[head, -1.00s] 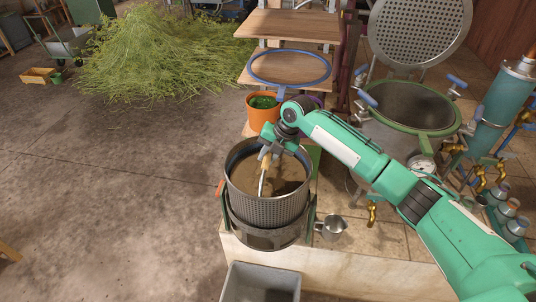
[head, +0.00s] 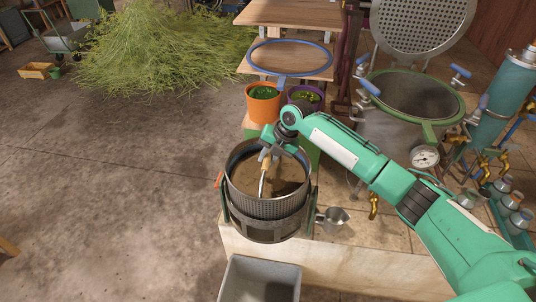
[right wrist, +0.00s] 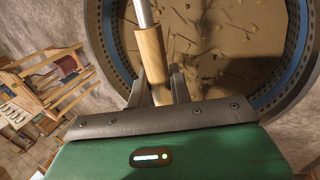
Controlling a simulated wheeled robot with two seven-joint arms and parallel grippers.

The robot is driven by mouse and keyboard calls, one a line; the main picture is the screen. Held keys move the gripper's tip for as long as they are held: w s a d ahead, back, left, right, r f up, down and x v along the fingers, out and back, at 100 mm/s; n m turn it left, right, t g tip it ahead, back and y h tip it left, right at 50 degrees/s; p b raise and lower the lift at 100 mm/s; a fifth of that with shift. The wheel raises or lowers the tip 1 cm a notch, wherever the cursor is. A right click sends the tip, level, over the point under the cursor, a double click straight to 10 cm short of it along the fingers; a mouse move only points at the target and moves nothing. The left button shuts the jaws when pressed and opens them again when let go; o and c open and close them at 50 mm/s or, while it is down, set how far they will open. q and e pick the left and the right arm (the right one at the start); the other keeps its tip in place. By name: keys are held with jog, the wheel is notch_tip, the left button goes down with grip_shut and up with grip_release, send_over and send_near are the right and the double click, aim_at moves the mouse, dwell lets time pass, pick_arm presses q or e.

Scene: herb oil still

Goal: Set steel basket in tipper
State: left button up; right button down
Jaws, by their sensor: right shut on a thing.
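The steel basket (head: 258,206) is a round perforated drum with brown matter inside and a bail with a wooden grip (head: 266,163). Its lower part is inside the tipper (head: 272,231), a dark cradle between green uprights; its upper perforated band stands above the cradle's rim. It looks about upright; whether its bottom rests is hidden. My right gripper (head: 268,153) is over the basket, shut on the wooden grip. The right wrist view shows both fingers (right wrist: 160,84) around the grip (right wrist: 152,62), with the basket's rim (right wrist: 112,40) behind. My left gripper is not in view.
A grey bin (head: 260,280) stands in front of the tipper. Orange (head: 263,108) and purple (head: 304,96) pots stand behind. The still pot (head: 392,138) is to the right.

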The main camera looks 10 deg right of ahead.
jog(key=shift+w+f+b, duration=0.1)
jog(key=shift+f+b, duration=1.35)
jog(key=shift+f, duration=1.1)
jog(key=shift+f+b, duration=0.35)
jog(key=shift+f, duration=0.2)
jog(key=c, duration=1.2)
grip_release()
jog(key=shift+r+p, duration=3.1)
jog(key=shift+r, duration=1.3)
jog(key=shift+s, duration=0.2)
jog(key=shift+f, duration=0.1)
